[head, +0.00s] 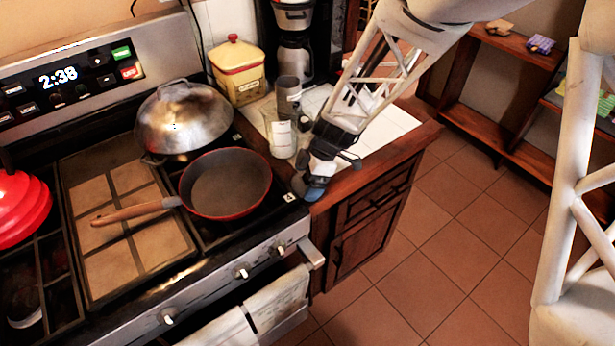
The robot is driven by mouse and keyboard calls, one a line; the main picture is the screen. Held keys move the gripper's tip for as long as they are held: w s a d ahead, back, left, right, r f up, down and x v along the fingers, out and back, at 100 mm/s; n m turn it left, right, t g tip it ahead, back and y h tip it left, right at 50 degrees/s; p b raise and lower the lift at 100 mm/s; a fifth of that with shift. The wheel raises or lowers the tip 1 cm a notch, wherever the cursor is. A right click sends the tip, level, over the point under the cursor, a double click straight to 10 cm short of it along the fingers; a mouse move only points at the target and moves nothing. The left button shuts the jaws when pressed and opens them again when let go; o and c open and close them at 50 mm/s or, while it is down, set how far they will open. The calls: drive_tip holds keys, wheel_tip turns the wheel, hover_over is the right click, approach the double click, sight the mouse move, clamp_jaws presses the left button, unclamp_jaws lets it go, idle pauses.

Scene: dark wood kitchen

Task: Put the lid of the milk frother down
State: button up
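My gripper (314,188) is at the front left corner of the white countertop, beside the stove's right edge. It is seen from above and behind, dark with bluish fingertips, and I cannot tell whether it is open or holds something. A grey cylindrical vessel (288,92) stands on the counter behind the gripper; it may be the milk frother, but I cannot be sure. A clear glass container (282,140) stands in front of it, left of the gripper. I cannot make out the frother's lid; it may be hidden by the gripper.
A red-rimmed pan (226,184) and a domed metal pot (184,118) are on the stove, left of the gripper. The white countertop (385,122) is clear at right.

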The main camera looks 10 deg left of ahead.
drive_tip(key=shift+r, duration=0.1)
drive_tip(key=v, duration=1.2)
drive_tip(key=shift+d+r, duration=0.1)
drive_tip(key=shift+d, duration=0.05)
idle(0.8)
drive_tip(key=s+d+r+m+t+h, duration=0.2)
drive_tip(key=s+d+r+m, duration=0.4)
drive_tip(key=s+d+m, duration=0.5)
drive_tip(key=s+d+r+m+t+h, duration=0.2)
drive_tip(key=s+d+r+m, duration=0.3)
drive_tip(key=s+d+m, duration=0.6)
drive_tip(key=shift+s+d+r+m, duration=0.15)
drive_tip(key=shift+d+r+m, duration=0.2)
drive_tip(key=shift+d, duration=0.2)
